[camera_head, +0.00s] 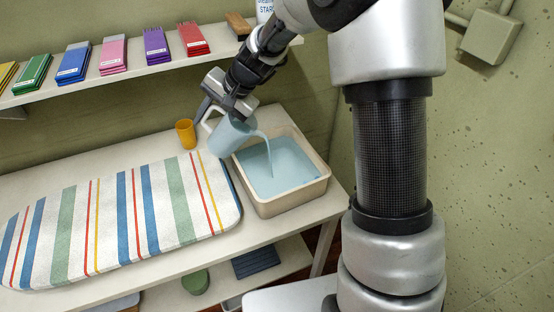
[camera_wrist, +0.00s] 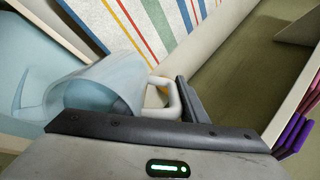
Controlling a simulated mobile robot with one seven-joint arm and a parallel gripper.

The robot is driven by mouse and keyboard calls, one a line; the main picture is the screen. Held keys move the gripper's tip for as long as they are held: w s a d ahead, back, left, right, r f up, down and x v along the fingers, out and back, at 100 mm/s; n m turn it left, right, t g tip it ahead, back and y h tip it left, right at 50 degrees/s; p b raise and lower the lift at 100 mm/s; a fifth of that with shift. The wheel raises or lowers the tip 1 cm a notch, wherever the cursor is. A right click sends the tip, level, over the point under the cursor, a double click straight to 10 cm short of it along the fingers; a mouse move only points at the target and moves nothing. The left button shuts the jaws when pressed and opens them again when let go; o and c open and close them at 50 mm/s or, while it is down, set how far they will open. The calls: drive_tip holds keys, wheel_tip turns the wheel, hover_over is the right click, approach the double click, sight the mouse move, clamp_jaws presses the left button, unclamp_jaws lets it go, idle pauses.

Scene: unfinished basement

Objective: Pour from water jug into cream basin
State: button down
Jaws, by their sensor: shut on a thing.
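The water jug (camera_head: 228,136) is light blue with a white handle (camera_head: 209,115). It is tilted over the left edge of the cream basin, and a stream of water (camera_head: 266,150) runs from its lip into the basin. The cream basin (camera_head: 292,203) stands on the table's right end and holds pale blue water. My gripper (camera_head: 222,102) is shut on the jug's handle. In the wrist view the tilted jug (camera_wrist: 100,88) shows below the camera, with its handle (camera_wrist: 168,98) at my gripper (camera_wrist: 190,100) and the basin's water (camera_wrist: 22,65) at left.
A striped ironing board (camera_head: 110,220) lies left of the basin. An orange cup (camera_head: 186,133) stands behind it, close to the jug. A shelf (camera_head: 140,68) with several coloured packs runs above the table. A lower shelf holds a green item (camera_head: 196,282).

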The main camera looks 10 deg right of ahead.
drive_tip(key=shift+s+d+r+t+y+b, duration=0.1)
drive_tip(key=shift+r+t+y+b, duration=0.2)
drive_tip(key=shift+b, duration=1.55)
drive_tip(key=shift+w+d+r+t+y+b, duration=0.15)
drive_tip(key=shift+y+b, duration=0.3)
drive_tip(key=shift+b, duration=1.35)
drive_tip(key=shift+s+d+r+t+y+b, duration=0.15)
drive_tip(key=shift+y+b, duration=0.2)
drive_tip(key=shift+b, duration=1.5)
drive_tip(key=shift+s+d+r+t+y+b, duration=0.25)
drive_tip(key=shift+y+b, duration=0.45)
drive_tip(key=shift+b, duration=2.45)
drive_tip(key=shift+f+b, duration=0.2)
drive_tip(key=shift+b, duration=0.15)
drive_tip(key=shift+d+r, duration=0.1)
drive_tip(key=shift+d, duration=0.05)
drive_tip(key=shift+r+p, duration=0.15)
drive_tip(key=shift+p, duration=0.2)
drive_tip(key=shift+r+p, duration=0.15)
drive_tip(key=shift+p, duration=0.45)
drive_tip(key=p, duration=0.2)
drive_tip(key=a+h+p, duration=0.1)
drive_tip(key=p, duration=0.2)
drive_tip(key=shift+w+f, duration=0.2)
drive_tip(key=shift+f, duration=0.05)
drive_tip(key=shift+h+p, duration=0.3)
drive_tip(key=shift+p, duration=0.25)
